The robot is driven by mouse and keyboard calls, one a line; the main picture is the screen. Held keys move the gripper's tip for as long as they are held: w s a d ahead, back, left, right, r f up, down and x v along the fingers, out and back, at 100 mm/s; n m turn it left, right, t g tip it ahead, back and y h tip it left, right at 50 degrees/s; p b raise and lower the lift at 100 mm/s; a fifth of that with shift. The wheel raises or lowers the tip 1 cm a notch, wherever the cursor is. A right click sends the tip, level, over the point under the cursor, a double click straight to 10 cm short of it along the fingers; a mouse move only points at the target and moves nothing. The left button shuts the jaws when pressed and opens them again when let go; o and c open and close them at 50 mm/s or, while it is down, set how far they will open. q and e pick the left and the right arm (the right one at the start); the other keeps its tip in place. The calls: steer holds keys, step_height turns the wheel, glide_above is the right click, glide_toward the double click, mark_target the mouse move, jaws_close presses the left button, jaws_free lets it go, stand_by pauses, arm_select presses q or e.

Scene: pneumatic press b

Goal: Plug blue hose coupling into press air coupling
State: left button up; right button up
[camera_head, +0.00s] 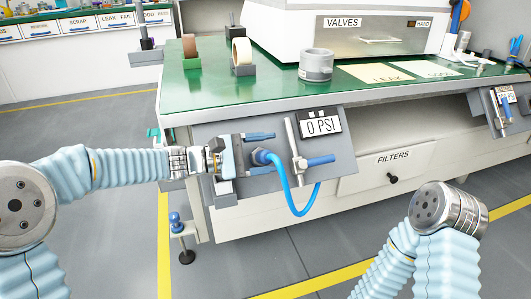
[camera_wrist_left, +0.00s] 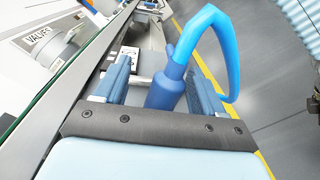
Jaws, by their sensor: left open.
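The blue hose coupling (camera_head: 262,157) is at the grey panel (camera_head: 228,128) on the bench front. A bright blue hose (camera_head: 298,205) loops down from it and rises toward the right. My left gripper (camera_head: 274,153) is open, with one finger above and one below the coupling. In the left wrist view the coupling (camera_wrist_left: 165,88) stands between the open fingers (camera_wrist_left: 160,72), with visible gaps. A metal pipe (camera_head: 292,138) with a blue lever (camera_head: 320,160) is right of it. I cannot pick out the press air coupling for sure. My right gripper is not in view.
A "0 PSI" display (camera_head: 320,124) tops the panel. The green bench top (camera_head: 205,100) holds tape rolls (camera_head: 242,55) and a grey cylinder (camera_head: 316,65). A filters drawer (camera_head: 388,176) is to the right. A second panel (camera_head: 497,107) is at the far right. Floor in front is open.

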arm_select(q)
steer(key=p+v, duration=0.1)
steer(key=v, duration=1.2)
steer(key=shift+a, duration=0.4)
steer(key=shift+s, duration=0.1)
